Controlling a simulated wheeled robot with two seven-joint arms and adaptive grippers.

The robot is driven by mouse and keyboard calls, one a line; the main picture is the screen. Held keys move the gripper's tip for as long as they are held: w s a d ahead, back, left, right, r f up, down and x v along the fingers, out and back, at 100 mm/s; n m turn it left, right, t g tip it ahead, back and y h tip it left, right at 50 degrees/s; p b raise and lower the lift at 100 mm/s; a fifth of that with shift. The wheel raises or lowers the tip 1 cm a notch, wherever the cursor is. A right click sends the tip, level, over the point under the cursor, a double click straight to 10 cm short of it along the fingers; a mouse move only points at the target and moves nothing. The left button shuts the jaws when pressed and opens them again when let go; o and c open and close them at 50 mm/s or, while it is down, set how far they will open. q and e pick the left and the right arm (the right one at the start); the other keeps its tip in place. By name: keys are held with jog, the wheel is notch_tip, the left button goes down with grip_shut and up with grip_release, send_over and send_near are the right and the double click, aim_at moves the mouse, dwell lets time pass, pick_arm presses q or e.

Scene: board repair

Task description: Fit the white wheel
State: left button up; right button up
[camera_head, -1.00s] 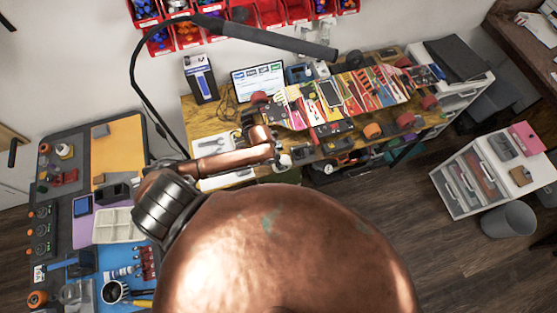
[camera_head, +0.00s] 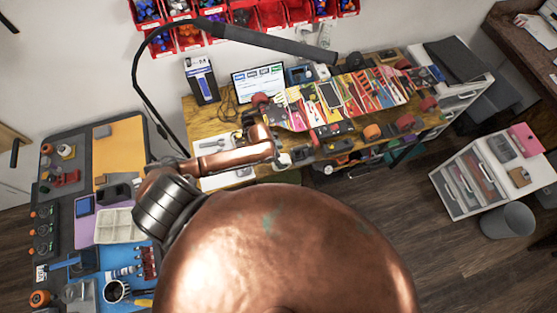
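A skateboard deck with colourful graphics (camera_head: 345,95) lies on the wooden workbench (camera_head: 205,125). Dark red wheels show at its edges, one at the near right (camera_head: 405,122), and an orange wheel (camera_head: 372,132) sits on the near side. My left arm reaches in from the left, and my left gripper (camera_head: 290,158) is at the bench's front edge, near the deck's near left end. A small whitish thing (camera_head: 283,160) shows at the gripper; I cannot tell whether it is the white wheel or whether the fingers hold it. My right gripper is out of view.
A side table with a blue mat (camera_head: 125,258), an orange mat (camera_head: 120,150) and a pale divided tray (camera_head: 115,225) stands at left. A black lamp arm (camera_head: 270,42) hangs over the bench. A white drawer unit (camera_head: 490,175) and a bin (camera_head: 508,220) stand at right.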

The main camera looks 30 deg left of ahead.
pick_arm(q)
jog(key=shift+p, duration=0.75)
dwell(0.8)
jog(key=shift+w+a, duration=0.1)
jog(key=shift+w, duration=0.05)
jog(key=shift+w+a, duration=1)
jog(key=shift+a, duration=0.2)
jog(key=shift+p, duration=0.7)
dwell(0.7)
dwell(0.4)
jog(key=shift+w+a, duration=1)
jog(key=shift+a, duration=0.2)
jog(key=shift+p, duration=0.35)
dwell(0.6)
dwell(0.3)
jog(key=shift+w+a+b, duration=0.3)
jog(key=shift+w+a, duration=0.25)
jog(key=shift+a, duration=0.1)
